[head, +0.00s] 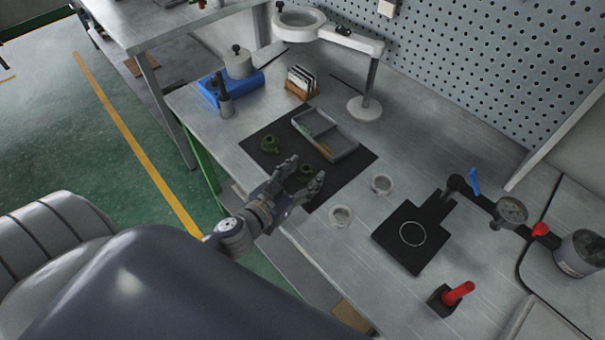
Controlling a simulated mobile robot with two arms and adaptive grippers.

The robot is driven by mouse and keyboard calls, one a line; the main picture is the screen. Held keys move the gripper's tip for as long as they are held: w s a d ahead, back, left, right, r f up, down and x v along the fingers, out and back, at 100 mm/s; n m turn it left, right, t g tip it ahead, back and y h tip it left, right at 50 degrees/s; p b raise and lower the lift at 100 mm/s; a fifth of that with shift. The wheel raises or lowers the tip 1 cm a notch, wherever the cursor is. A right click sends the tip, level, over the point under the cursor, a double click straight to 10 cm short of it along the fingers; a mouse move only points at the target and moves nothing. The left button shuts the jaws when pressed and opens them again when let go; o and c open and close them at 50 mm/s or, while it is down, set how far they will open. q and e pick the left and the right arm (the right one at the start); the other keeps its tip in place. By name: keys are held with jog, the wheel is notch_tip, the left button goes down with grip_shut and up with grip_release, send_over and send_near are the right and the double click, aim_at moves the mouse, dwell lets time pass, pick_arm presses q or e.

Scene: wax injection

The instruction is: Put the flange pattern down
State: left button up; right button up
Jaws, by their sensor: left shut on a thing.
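One green flange pattern (306,171) sits between the fingertips of my left gripper (305,176), which is shut on it. The gripper is over the front part of the black mat (352,166). I cannot tell whether this pattern touches the mat. A second green flange pattern (269,145) stands on the mat, to the left of and behind the gripper. My right gripper is not in view.
A grey divided tray (343,153) lies on the mat's back right. Two pale rings (382,184) (341,215) sit right of the mat. Further right are a black plate (395,250), a red handle (459,292) and a gauge (511,210). A magnifier lamp (364,107) stands behind; a blue block (245,86) is back left.

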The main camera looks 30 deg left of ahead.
pick_arm(q)
jog(key=shift+f, duration=0.25)
jog(key=o, duration=0.9)
jog(key=shift+r, duration=0.15)
